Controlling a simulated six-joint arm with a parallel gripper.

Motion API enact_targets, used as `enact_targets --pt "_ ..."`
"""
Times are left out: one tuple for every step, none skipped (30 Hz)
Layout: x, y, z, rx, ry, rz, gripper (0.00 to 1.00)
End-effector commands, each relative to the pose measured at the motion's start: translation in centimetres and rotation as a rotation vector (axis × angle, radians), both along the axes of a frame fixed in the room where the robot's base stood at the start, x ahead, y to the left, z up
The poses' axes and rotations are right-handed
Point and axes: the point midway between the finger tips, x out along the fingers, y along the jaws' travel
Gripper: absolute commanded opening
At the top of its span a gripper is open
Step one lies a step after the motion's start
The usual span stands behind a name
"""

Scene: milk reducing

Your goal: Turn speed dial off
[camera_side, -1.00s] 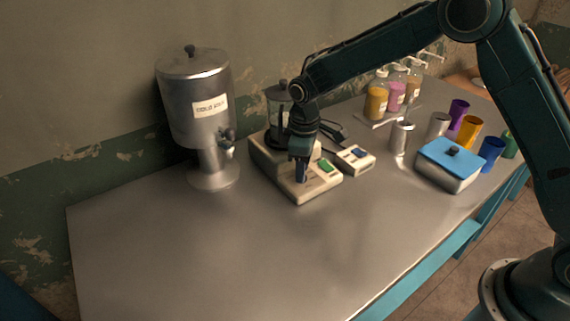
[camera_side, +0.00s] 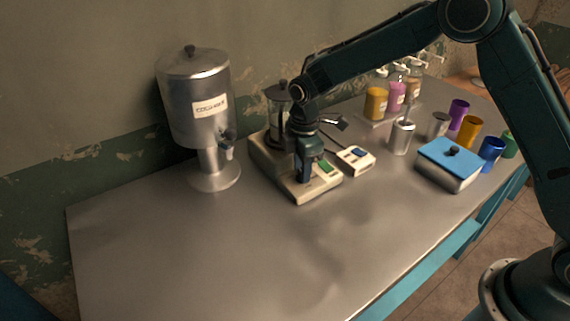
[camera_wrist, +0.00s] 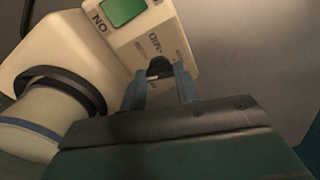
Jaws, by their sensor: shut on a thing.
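The blender base (camera_side: 290,172) is cream-coloured and stands at the middle back of the table, with a jar at its rear. A green switch (camera_side: 325,167) is on its front part; in the wrist view the green switch (camera_wrist: 122,10) has "ON" beside it. My gripper (camera_side: 303,180) points down over the front of the base. In the wrist view my gripper's blue fingers (camera_wrist: 160,88) are closed on the speed dial (camera_wrist: 159,72), which is mostly hidden. The "MID" mark shows just beyond the fingertips. Other marks are covered or too small to read.
A small cream control box (camera_side: 356,161) sits close right of the base. A steel dispenser (camera_side: 195,105) stands left. A metal cup (camera_side: 402,138), a blue-lidded box (camera_side: 450,160) and several coloured cups stand right. The front left of the table is clear.

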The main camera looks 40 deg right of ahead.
Motion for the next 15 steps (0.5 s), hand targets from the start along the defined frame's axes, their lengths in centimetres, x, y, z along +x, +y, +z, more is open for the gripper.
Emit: enact_targets --pt "0.09 0.05 0.20 0.002 -0.005 0.002 0.08" --pt "0.10 0.06 0.20 0.002 -0.005 0.002 0.08" --pt "0.10 0.06 0.20 0.002 -0.005 0.002 0.08" --pt "0.10 0.06 0.21 0.002 -0.005 0.002 0.08" --pt "0.10 0.06 0.21 0.002 -0.005 0.002 0.08" --pt "0.10 0.06 0.21 0.002 -0.005 0.002 0.08" --pt "0.10 0.06 0.21 0.002 -0.005 0.002 0.08" --pt "0.10 0.06 0.21 0.002 -0.005 0.001 0.08" --pt "0.10 0.06 0.21 0.002 -0.005 0.001 0.33" --pt "0.10 0.06 0.21 0.002 -0.005 0.001 0.39" --pt "0.10 0.06 0.21 0.002 -0.005 0.001 0.45" --pt "0.09 0.05 0.19 0.002 -0.004 0.001 0.52" --pt "0.08 0.05 0.17 0.001 -0.003 0.001 0.53" --pt "0.07 0.04 0.15 0.001 -0.003 0.001 0.53" --pt "0.06 0.04 0.13 0.001 -0.002 0.000 0.53"
